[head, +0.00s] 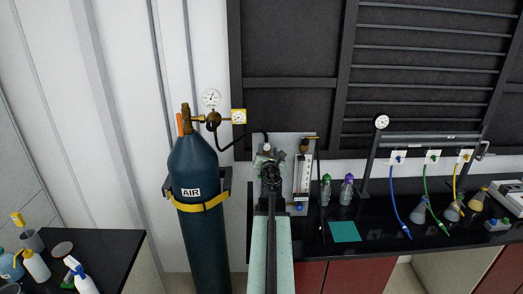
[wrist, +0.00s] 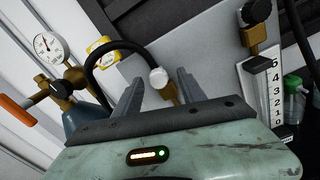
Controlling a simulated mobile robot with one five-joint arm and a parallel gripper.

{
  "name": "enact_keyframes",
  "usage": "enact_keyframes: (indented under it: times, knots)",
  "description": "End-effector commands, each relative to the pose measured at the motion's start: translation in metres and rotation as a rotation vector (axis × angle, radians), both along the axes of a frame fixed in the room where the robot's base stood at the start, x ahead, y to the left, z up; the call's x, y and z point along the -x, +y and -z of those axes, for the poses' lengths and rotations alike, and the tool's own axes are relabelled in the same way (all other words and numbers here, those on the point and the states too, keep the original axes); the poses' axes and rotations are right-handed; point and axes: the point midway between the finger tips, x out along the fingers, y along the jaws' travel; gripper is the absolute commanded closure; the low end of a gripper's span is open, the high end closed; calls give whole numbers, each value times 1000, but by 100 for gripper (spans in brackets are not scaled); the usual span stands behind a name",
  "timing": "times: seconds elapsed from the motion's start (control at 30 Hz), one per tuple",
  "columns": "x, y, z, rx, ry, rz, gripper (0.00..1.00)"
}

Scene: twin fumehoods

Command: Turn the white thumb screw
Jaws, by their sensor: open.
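The white thumb screw (wrist: 158,78) shows in the wrist view on a brass fitting, in front of a grey panel. It sits between and beyond the two fingers of my gripper (wrist: 158,95). The fingers are open and apart, and I see no finger touching the screw. In the head view my gripper (head: 269,168) is in front of the panel, and the screw's white top (head: 267,147) shows just above it. The rest of the fitting is hidden behind the gripper there.
A blue AIR cylinder (head: 195,165) with gauges (head: 211,98) stands left. A black hose (wrist: 100,55) curves close to my left finger. A flowmeter (head: 303,177) is right of the gripper. Bottles (head: 346,190) and a teal mat (head: 344,232) are on the black bench.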

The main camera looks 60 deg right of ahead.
Motion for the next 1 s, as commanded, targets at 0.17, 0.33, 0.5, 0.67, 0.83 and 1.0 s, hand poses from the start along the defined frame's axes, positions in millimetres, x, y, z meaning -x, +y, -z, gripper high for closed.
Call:
enact_keyframes:
  times: [0.17,0.33,0.5,0.67,0.83,1.0]
  knots:
    - [-7,-2,0,0,0,-7,52]
    - [-12,2,0,0,0,-16,52]
    - [-15,4,0,0,0,-20,99]
    - [-20,5,0,-1,-1,-27,100]
    - [-18,7,0,-7,-9,-26,100]
    - [-18,8,0,-31,-45,-26,100]
